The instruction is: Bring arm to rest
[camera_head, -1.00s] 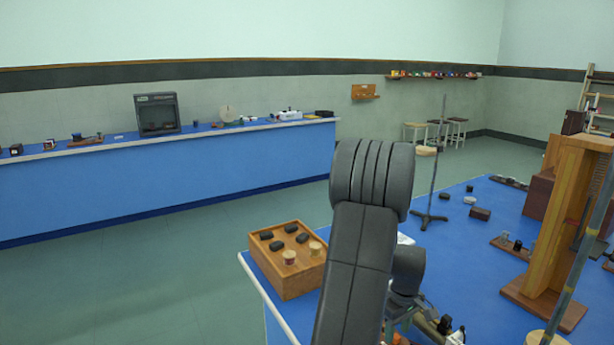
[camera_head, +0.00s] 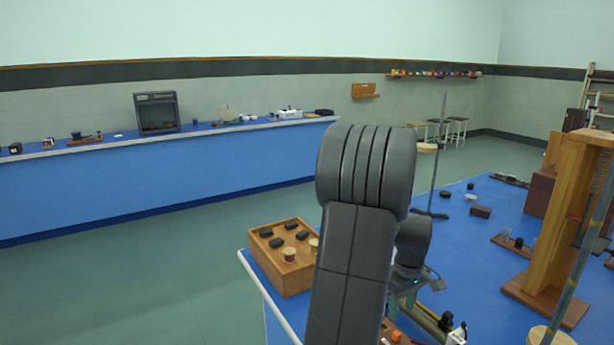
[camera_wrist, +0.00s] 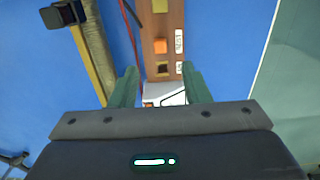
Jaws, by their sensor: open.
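My arm rises through the middle of the head view, bent at a large dark joint, with its wrist end low beside it over the blue bench (camera_head: 460,270). My gripper (camera_wrist: 160,85) shows in the wrist view as two green fingers, apart from each other. A wooden board (camera_wrist: 155,25) with orange pieces and small white labels lies beyond the fingertips. A white item shows between the fingers, partly hidden, and does not appear to be held. In the head view my own arm hides part of the bench and most of the gripper.
A wooden tray (camera_head: 268,268) with black pieces and spools sits at the bench's left edge, close to my arm. A tall wooden stand (camera_head: 560,215) and a slanted rod (camera_head: 575,270) rise at right. A retort stand (camera_head: 437,155) is behind. Open floor (camera_head: 150,270) lies left.

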